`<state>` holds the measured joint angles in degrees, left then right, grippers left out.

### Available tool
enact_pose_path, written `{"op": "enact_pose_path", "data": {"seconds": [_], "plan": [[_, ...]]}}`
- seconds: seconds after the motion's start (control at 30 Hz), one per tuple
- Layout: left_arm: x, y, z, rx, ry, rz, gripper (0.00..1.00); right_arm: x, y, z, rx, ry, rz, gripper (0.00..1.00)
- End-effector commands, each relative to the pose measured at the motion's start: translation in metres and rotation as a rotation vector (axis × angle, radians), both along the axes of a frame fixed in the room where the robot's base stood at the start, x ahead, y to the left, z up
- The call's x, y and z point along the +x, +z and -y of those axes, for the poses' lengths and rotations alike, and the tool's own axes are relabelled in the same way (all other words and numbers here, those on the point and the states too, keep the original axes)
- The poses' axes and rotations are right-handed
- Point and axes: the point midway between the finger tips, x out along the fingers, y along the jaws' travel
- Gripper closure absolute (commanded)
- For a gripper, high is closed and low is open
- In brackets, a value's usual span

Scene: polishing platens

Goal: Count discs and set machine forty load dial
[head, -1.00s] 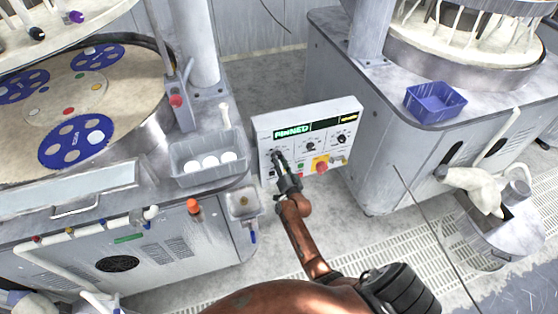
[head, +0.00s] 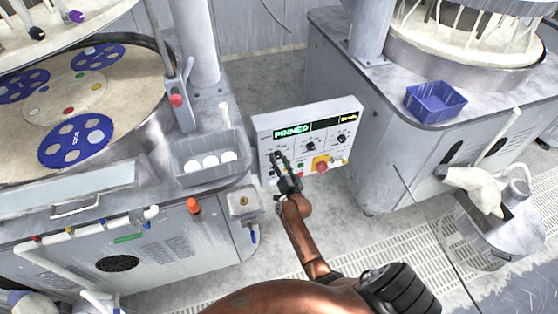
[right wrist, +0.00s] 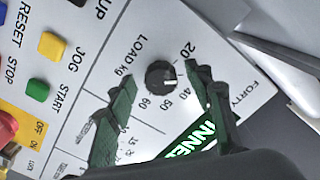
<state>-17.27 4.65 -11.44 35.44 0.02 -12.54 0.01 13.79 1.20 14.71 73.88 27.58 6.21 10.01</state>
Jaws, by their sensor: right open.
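The load dial (right wrist: 160,77) is a black knob in the right wrist view, beside the words "LOAD kg" and a scale with 20, 40, 50 and 60. Its white mark points near 40. My right gripper (right wrist: 163,80) is open, its two green-grey fingers on either side of the dial, with no clear contact; in the head view it covers the panel's left part (head: 282,165). White discs (head: 210,161) lie in a grey tray (head: 180,179). My left gripper is not in view.
Blue carriers (head: 76,141) with round holes lie on the left platen (head: 120,115). A blue bin (head: 435,101) sits on the right machine. The panel also bears a red button (head: 321,167) and coloured buttons. A bucket with white cloth (head: 475,185) stands at right.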

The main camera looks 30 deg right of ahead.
Motion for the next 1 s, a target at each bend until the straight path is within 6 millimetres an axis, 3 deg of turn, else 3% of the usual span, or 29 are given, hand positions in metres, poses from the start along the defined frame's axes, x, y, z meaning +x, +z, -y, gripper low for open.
{"op": "enact_pose_path", "data": {"seconds": [0.6, 1.0], "plan": [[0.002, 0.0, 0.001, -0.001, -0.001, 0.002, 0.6, -0.103, -0.001, -0.025, 0.0, 0.0, -0.001, 0.53], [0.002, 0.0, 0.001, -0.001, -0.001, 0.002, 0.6, -0.114, 0.0, -0.027, 0.001, -0.001, 0.0, 0.53]]}}
